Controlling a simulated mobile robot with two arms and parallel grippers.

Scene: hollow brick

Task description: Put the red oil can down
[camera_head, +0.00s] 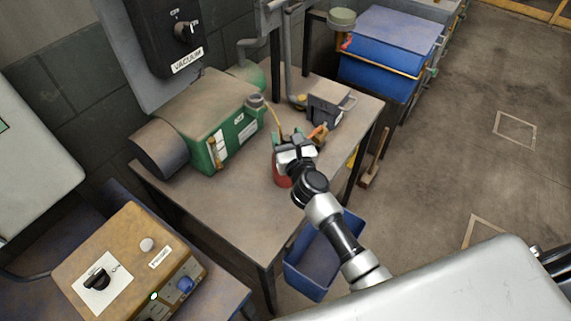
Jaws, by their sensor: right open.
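The red oil can (281,178) stands on the worktable (225,210), near its middle right. My right gripper (284,143) is at the can and hides much of its upper part. The gripper is open. A thin spout rises behind the gripper. I cannot tell whether the fingers touch the can. My left gripper does not show.
A green machine (225,143) fills the table's left back. A small grey box (327,108) stands at the back right. A blue bin (316,262) is below the table's front edge. The table's front surface is clear. A wooden-handled tool (376,160) stands to the right.

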